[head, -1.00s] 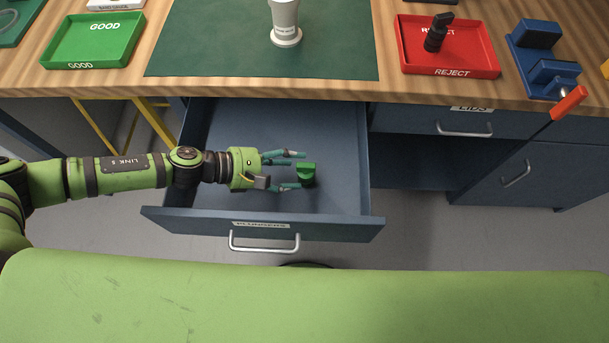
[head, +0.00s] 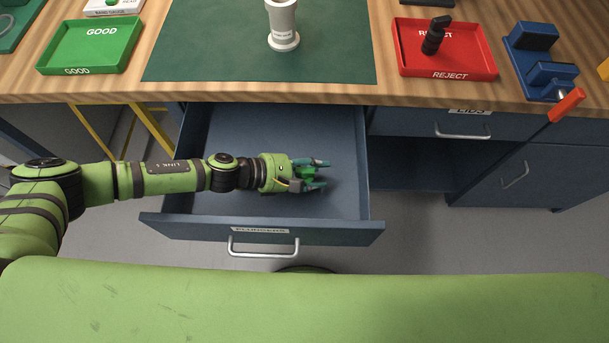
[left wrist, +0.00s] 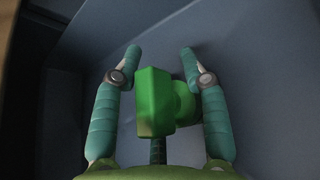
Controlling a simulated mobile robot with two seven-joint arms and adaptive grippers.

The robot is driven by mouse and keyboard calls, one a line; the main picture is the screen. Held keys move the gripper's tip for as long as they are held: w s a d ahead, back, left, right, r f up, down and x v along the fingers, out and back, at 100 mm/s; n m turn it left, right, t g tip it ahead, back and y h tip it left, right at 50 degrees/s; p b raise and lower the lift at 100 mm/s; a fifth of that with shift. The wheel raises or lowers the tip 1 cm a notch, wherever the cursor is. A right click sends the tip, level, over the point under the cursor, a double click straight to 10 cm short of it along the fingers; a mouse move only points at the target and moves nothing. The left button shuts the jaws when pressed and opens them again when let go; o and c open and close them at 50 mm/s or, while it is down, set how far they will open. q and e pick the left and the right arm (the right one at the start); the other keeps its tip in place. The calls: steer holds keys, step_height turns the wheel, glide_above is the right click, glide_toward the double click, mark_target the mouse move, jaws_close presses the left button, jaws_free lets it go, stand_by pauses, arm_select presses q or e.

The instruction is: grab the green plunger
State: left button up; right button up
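The green plunger (head: 307,173) lies in the open drawer (head: 345,140) labelled plungers, partly hidden by my left gripper (head: 323,175) in the head view. In the left wrist view the plunger (left wrist: 155,102) shows a flat block and a rounded part, between the two teal fingers of my left gripper (left wrist: 160,54). The fingers are spread on either side of it. A gap shows at the left finger; the right finger is very near the rounded part, and I cannot tell whether it touches. My right gripper is not in view.
The drawer's walls and front, with a metal handle (head: 262,247), surround my left gripper. The wooden bench above holds a green tray (head: 90,68), a white tube (head: 283,25) on a green mat (head: 200,55), a red reject tray (head: 447,71) and a blue fixture (head: 540,75).

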arm_select(q)
steer(key=c, duration=0.3)
steer(key=shift+c, duration=0.2)
